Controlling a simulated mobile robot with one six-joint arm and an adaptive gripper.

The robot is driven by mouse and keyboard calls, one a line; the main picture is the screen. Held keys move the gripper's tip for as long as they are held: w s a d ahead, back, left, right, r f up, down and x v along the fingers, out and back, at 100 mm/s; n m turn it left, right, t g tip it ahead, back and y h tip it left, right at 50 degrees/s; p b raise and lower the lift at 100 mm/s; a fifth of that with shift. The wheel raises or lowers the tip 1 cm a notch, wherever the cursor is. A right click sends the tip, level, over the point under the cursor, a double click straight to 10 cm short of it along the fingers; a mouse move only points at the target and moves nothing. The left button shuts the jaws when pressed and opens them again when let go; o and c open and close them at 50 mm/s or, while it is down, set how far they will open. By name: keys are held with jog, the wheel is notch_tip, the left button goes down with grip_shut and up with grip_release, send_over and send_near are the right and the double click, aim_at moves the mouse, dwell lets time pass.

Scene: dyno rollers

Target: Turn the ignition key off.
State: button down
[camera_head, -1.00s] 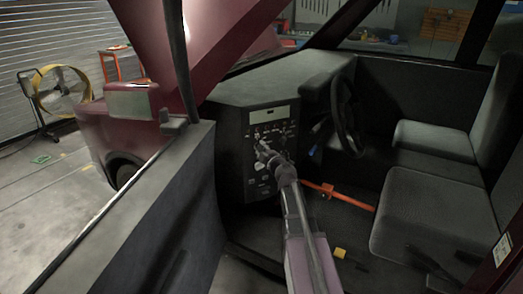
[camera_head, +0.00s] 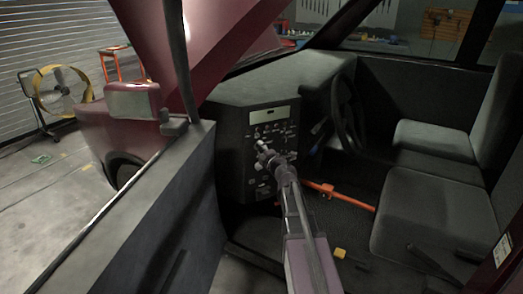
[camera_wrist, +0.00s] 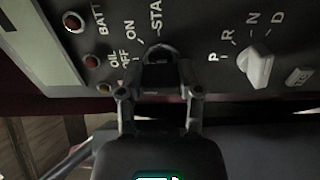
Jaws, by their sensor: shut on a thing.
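The ignition key (camera_wrist: 158,53) shows in the wrist view as a dark rounded piece at the panel, between my fingertips. The labels OFF, ON and a partly cut-off START run around it. My gripper (camera_wrist: 159,78) is shut on the key, and the fingers cover much of it, so its exact angle is hard to tell. In the head view, my gripper (camera_head: 264,150) reaches the black control panel (camera_head: 233,165) on the dash. The key is too small and covered to make out there.
A gear selector knob (camera_wrist: 257,68) marked P, R, N, D sits right of the key in the wrist view. Red indicator lamps (camera_wrist: 73,22) are at its left. The steering wheel (camera_head: 345,115), an orange bar (camera_head: 345,197) and the seat (camera_head: 430,215) are right of my arm.

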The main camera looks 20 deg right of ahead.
jog(key=shift+w, duration=0.1)
jog(key=shift+c, duration=1.4)
grip_release()
jog(key=s, duration=1.2)
jog(key=shift+d, duration=0.35)
jog(key=shift+r+m, duration=0.1)
jog(key=shift+m, duration=0.2)
